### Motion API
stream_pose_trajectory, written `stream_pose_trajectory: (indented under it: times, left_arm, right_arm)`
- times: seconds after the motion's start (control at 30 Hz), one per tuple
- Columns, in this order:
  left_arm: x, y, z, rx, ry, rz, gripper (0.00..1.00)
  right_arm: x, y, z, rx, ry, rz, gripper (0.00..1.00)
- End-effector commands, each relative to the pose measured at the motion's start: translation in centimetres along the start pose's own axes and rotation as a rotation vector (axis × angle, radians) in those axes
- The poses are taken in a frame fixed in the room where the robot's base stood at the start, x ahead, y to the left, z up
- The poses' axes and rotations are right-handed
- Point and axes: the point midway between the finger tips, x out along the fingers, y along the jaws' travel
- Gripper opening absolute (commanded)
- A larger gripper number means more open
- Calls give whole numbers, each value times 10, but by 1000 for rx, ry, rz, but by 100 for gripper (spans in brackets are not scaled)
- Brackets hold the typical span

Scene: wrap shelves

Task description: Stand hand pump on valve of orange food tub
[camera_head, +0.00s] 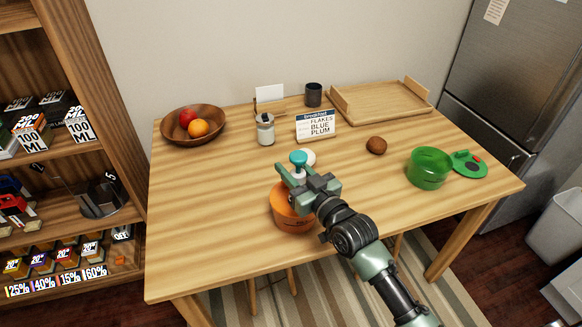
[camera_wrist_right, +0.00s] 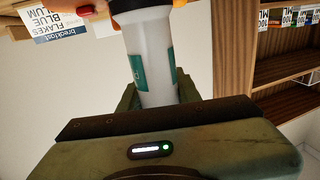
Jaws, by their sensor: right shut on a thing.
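The orange food tub (camera_head: 287,217) stands on the table near its front edge, partly hidden by my right gripper and arm. The hand pump has a teal knob on top (camera_head: 298,157) and is upright above the tub in the head view. In the right wrist view its white body with teal patches (camera_wrist_right: 150,62) is between the jaws. My right gripper (camera_head: 300,183) is shut on the pump. The tub's valve is hidden, so I cannot tell whether the pump touches it. My left gripper is not in view.
A breakfast sign (camera_head: 316,126), jar (camera_head: 265,130) and dark cup (camera_head: 313,95) stand behind. A fruit bowl (camera_head: 176,136) is at left, a wooden tray (camera_head: 375,105) at back right. A brown ball (camera_head: 376,145) and green tub (camera_head: 428,170) are at right. The table's front left is clear.

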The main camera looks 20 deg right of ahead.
Motion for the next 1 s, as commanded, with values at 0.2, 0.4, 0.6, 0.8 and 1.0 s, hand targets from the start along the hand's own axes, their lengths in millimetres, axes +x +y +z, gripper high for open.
stream_pose_trajectory:
  times: [0.2,0.4,0.6,0.8,1.0]
  left_arm:
    - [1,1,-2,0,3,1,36]
    - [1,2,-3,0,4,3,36]
    - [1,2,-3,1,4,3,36]
    - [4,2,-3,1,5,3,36]
    - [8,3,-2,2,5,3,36]
  right_arm:
    - [0,0,2,0,-1,0,55]
    - [0,0,2,0,-1,0,55]
    - [-12,0,0,0,-2,1,55]
    - [-54,0,1,0,-4,0,55]
    - [-94,-1,1,0,-5,-1,55]
